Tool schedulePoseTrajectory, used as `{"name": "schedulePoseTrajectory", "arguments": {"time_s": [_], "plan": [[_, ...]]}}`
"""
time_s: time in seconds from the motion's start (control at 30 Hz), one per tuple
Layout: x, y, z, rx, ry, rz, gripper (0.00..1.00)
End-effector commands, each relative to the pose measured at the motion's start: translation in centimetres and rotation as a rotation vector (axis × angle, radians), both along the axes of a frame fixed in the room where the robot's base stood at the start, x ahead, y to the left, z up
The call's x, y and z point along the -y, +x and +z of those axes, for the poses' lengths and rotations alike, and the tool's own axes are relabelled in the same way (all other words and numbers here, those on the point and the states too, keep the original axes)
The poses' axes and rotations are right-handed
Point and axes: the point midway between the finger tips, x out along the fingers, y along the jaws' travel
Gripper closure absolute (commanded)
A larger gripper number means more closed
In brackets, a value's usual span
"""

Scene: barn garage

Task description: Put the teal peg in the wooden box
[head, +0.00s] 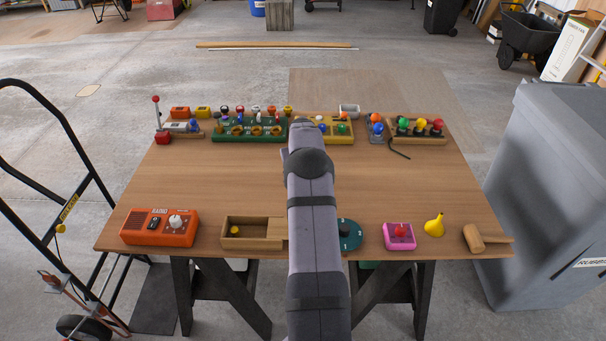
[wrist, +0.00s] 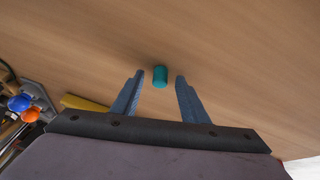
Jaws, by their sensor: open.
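The teal peg (wrist: 160,76) shows in the wrist view as a short cylinder on the bare wood tabletop. My gripper (wrist: 160,78) is open, and the peg appears between its two blue-grey fingertips, with a gap on each side. I cannot tell how far the tips are above the table. In the head view my arm hides the peg and most of the gripper. The wooden box (head: 266,244) lies at the table's front edge, left of my arm. Its left part is open with a yellow piece (head: 235,230) inside; its right end is partly hidden by my arm.
An orange radio (head: 150,228) is left of the box. A teal dial (head: 349,235), pink button box (head: 399,236), yellow pear-shaped thing (head: 434,225) and mallet (head: 474,238) line the front right. Toy boards, including a green one (head: 230,136), line the back. The table's middle is largely clear.

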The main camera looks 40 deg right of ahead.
Motion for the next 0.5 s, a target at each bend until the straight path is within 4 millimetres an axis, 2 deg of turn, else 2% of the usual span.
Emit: {"name": "schedulePoseTrajectory", "arguments": {"time_s": [0.03, 0.2, 0.5], "plan": [[-0.01, 0.0, 0.0, 0.0, 0.0, 0.0, 0.62], [-0.03, -0.01, 0.0, 0.0, 0.0, 0.0, 1.0], [-0.02, 0.0, 0.07, 0.0, 0.0, 0.0, 1.0]]}}
